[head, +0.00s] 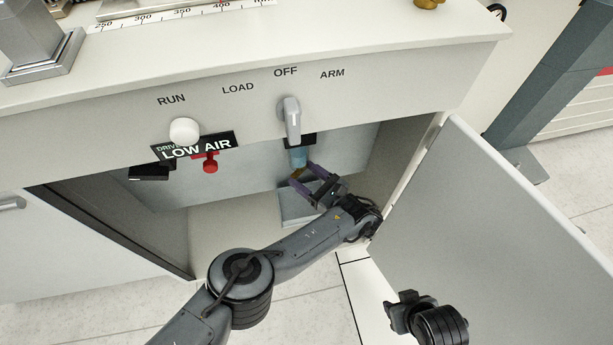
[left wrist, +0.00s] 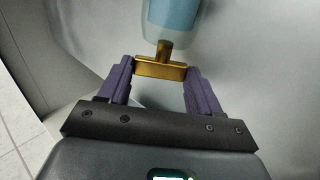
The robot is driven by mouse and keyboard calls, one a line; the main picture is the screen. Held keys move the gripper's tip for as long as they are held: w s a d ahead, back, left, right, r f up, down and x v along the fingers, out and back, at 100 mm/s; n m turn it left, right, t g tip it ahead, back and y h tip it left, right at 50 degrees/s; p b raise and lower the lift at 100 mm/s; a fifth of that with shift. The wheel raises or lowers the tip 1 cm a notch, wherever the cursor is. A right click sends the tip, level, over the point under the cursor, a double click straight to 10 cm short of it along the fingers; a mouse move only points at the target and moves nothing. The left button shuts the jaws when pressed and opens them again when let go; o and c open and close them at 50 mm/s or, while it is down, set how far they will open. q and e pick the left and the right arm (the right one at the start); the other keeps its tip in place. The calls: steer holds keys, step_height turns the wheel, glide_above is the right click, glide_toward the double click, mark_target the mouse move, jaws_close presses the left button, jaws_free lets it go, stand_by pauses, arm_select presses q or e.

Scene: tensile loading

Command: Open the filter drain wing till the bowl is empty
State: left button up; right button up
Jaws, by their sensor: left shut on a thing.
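The filter bowl (left wrist: 172,20) is clear with blue liquid in it, and it hangs under the panel inside the cabinet. It also shows in the head view (head: 298,157). Its brass drain wing (left wrist: 160,68) sits at the bottom of the bowl, lying nearly level across the left wrist view. My left gripper (left wrist: 160,75) is shut on the drain wing, with one purple finger at each end of it. In the head view my left gripper (head: 312,180) reaches into the open cabinet below the bowl. Part of my right arm (head: 430,318) shows at the bottom right; its fingers are not clear.
The cabinet door (head: 500,215) stands open on the right. A grey tray (head: 296,206) lies below the bowl. Above are a selector knob (head: 291,118), a white button (head: 184,130), a LOW AIR sign (head: 195,148) and a red knob (head: 210,164).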

arm_select(q)
steer(key=shift+r, duration=0.15)
steer(key=o, duration=1.1)
steer(key=shift+a, duration=0.15)
steer(key=shift+c, duration=0.2)
steer(key=shift+m+t+h, duration=0.3)
steer(key=shift+t, duration=0.1)
